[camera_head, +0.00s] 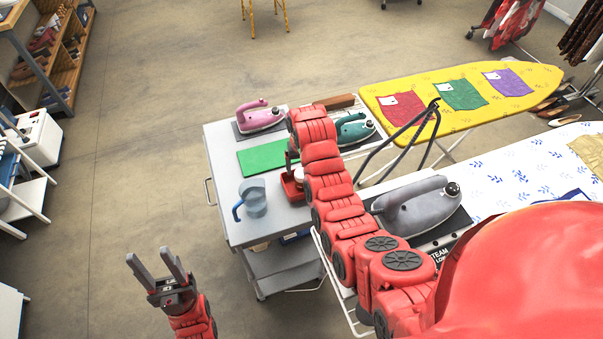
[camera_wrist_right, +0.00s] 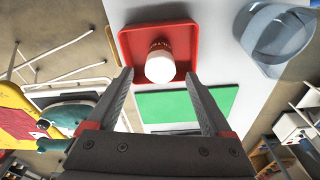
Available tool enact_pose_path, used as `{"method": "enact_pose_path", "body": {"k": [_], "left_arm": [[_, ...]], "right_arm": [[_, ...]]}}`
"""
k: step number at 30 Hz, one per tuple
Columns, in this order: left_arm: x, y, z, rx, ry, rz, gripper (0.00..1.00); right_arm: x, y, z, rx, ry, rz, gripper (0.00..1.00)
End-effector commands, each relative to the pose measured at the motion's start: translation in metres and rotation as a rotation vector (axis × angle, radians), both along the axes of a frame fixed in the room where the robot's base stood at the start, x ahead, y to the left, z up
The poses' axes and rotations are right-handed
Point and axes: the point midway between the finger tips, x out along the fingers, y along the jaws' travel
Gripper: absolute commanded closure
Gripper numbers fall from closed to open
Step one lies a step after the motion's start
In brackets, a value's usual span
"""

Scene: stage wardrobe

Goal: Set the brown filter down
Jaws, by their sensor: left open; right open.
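A small round item with a white top and a brownish band (camera_wrist_right: 160,62), which I take to be the brown filter, stands in a red tray (camera_wrist_right: 128,42). In the head view the red tray (camera_head: 290,190) is partly hidden by my right arm. My right gripper (camera_wrist_right: 159,75) is open above the tray, with its fingers on either side of the filter in the picture and visible gaps to both. I cannot tell its exact height. My left gripper (camera_head: 149,255) is open and empty, over the floor left of the grey table.
On the grey table (camera_head: 222,147) are a green mat (camera_head: 258,158), a blue-grey jug (camera_head: 254,198), a pink iron (camera_head: 260,117) and a teal iron (camera_head: 354,130). A large grey iron (camera_head: 415,208) and a yellow ironing board (camera_head: 400,88) are to the right.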

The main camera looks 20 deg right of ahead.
Motion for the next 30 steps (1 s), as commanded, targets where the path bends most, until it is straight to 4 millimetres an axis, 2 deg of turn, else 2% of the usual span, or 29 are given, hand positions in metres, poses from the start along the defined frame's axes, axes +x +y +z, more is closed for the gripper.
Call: {"method": "enact_pose_path", "body": {"k": [1, 3, 4, 6, 9, 15, 30], "left_arm": [[0.000, 0.000, -0.009, 0.000, 0.000, 0.000, 0.50], [0.000, 0.000, -0.011, 0.000, 0.001, 0.000, 0.50], [0.000, 0.000, 0.007, 0.000, 0.002, 0.000, 0.50], [0.000, 0.000, 0.020, 0.000, 0.000, 0.000, 0.50], [0.000, 0.000, 0.033, 0.000, 0.000, 0.000, 0.50], [0.000, 0.000, 0.043, 0.000, 0.001, 0.000, 0.50], [0.000, 0.000, 0.043, 0.000, 0.000, 0.000, 0.50]], "right_arm": [[0.002, 0.000, 0.008, -0.001, -0.013, 0.000, 0.16], [-0.001, 0.001, 0.025, 0.000, -0.011, 0.001, 0.16], [-0.002, 0.001, 0.044, 0.000, -0.010, 0.001, 0.16], [-0.004, 0.001, 0.060, 0.000, -0.007, -0.001, 0.16], [-0.007, 0.002, 0.072, 0.002, -0.002, 0.000, 0.16], [-0.009, 0.001, 0.081, 0.000, -0.002, 0.001, 0.16], [-0.009, 0.002, 0.080, -0.001, -0.003, 0.001, 0.16]]}}
